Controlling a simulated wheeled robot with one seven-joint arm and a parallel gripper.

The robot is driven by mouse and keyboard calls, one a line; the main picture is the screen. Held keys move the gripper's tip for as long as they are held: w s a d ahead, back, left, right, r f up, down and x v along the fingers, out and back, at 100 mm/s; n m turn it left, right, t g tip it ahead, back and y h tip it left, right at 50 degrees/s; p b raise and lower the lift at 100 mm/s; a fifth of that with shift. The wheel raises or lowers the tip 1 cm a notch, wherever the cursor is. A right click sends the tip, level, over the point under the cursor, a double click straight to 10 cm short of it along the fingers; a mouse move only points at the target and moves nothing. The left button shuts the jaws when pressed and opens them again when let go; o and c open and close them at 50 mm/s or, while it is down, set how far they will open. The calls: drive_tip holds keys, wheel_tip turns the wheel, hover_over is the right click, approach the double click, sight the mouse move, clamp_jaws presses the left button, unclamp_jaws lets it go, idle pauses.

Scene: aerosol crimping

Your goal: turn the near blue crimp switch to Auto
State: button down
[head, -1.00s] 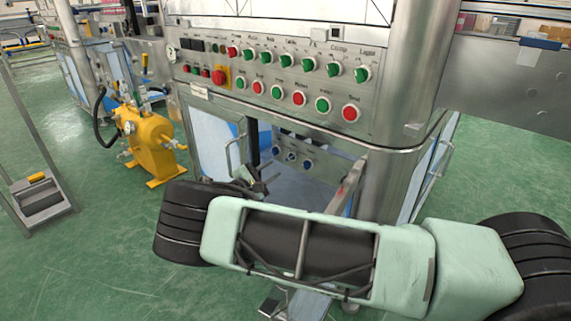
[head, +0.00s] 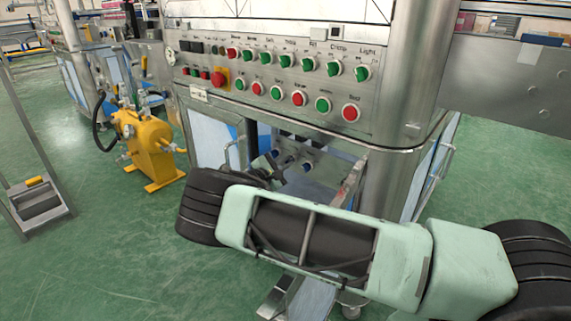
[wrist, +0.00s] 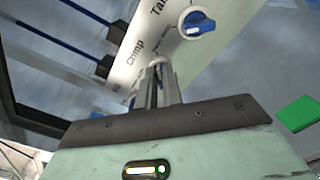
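The crimp switch's pale round collar (wrist: 160,65) shows at my fingertips in the wrist view, beside the printed word Crimp. Its blue handle is hidden by the fingers, so I cannot read its setting. My gripper (wrist: 158,75) has its two fingers close together, with a narrow dark gap, right in front of this switch. I cannot tell whether they touch or grip the handle. In the head view my gripper (head: 272,168) reaches into the open cabinet, close to the blue switches.
Another blue switch (wrist: 196,23) sits beyond, by a partly cut-off label. Above the opening, a steel control panel (head: 215,95) carries red and green buttons and knobs. An open cabinet door (head: 212,130) stands left. A yellow pump (head: 150,145) stands on the floor farther left.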

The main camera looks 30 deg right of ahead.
drive_tip(key=shift+n, duration=0.3)
drive_tip(key=shift+w+a+n+p, duration=0.1)
drive_tip(key=shift+n+p, duration=0.75)
drive_tip(key=shift+n, duration=2.05)
drive_tip(key=shift+w+a+n+p, duration=0.1)
drive_tip(key=shift+n+p, duration=0.8)
drive_tip(key=shift+n, duration=2)
drive_tip(key=shift+w+a+n+p, duration=0.1)
drive_tip(key=shift+n+p, duration=0.75)
drive_tip(key=shift+n, duration=2.05)
drive_tip(key=shift+f, duration=0.1)
drive_tip(key=c, duration=1.5)
unclamp_jaws()
drive_tip(key=shift+d, duration=0.1)
drive_tip(key=shift+c, duration=0.2)
drive_tip(key=p+v, duration=0.2)
drive_tip(key=v, duration=1.5)
drive_tip(key=shift+a, duration=0.25)
drive_tip(key=shift+s, duration=0.1)
